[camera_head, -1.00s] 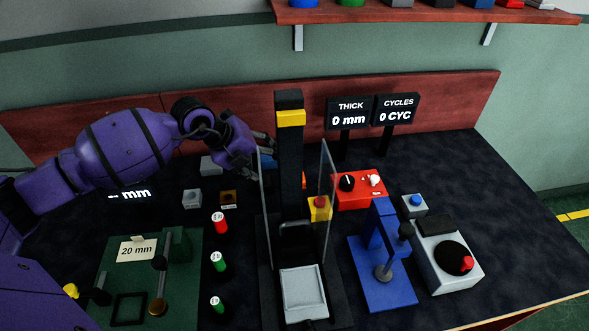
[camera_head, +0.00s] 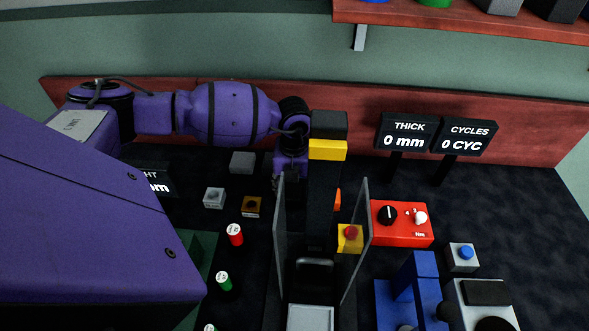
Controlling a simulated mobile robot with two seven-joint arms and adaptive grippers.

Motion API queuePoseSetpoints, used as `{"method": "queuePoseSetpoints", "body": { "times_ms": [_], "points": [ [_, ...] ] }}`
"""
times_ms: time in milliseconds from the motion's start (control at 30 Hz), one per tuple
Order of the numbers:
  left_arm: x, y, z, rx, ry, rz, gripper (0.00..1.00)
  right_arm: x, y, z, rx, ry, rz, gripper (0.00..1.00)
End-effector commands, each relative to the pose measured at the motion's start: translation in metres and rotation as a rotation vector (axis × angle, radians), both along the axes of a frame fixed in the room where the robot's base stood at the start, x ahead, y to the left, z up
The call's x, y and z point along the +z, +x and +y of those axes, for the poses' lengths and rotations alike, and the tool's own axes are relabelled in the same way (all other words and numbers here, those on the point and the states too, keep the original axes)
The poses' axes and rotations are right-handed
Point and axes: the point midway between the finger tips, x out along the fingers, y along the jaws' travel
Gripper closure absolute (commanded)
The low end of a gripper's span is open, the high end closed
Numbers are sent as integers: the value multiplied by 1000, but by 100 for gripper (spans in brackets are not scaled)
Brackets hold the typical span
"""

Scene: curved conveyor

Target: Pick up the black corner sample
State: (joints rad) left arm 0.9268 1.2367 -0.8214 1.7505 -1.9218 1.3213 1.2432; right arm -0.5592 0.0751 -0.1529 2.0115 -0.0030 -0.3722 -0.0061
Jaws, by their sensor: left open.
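I cannot clearly pick out a black corner sample on the dark table. My left gripper (camera_head: 286,185) points down at the back of the table, just left of the black press column (camera_head: 325,190). It is open, and its fingertips are dark and hard to see against the tabletop. A clear guard panel (camera_head: 280,235) stands in front of and close to it. A grey block (camera_head: 243,162) lies left of the gripper, and a small amber block with a dark centre (camera_head: 251,206) lies to its front left. My right gripper is not in view.
The press has a second clear panel (camera_head: 356,240) and a yellow box with a red button (camera_head: 349,238). A red control box (camera_head: 402,223) and a blue fixture (camera_head: 423,275) stand right. Red and green cylinders (camera_head: 235,235) stand left. A shelf (camera_head: 460,25) hangs above.

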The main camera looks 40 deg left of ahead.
Motion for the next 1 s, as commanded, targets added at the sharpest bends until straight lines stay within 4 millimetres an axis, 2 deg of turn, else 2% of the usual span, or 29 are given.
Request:
{"method": "queuePoseSetpoints", "body": {
  "times_ms": [133,367,733,1000],
  "points": [
    [-21,0,-1,1,-2,-1,39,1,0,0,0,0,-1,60],
    [-24,0,0,1,-1,-2,39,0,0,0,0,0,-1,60],
    [-23,0,0,1,-1,-2,86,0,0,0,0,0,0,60],
    [-21,1,0,1,-1,-3,88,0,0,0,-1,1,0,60]
  ]
}}
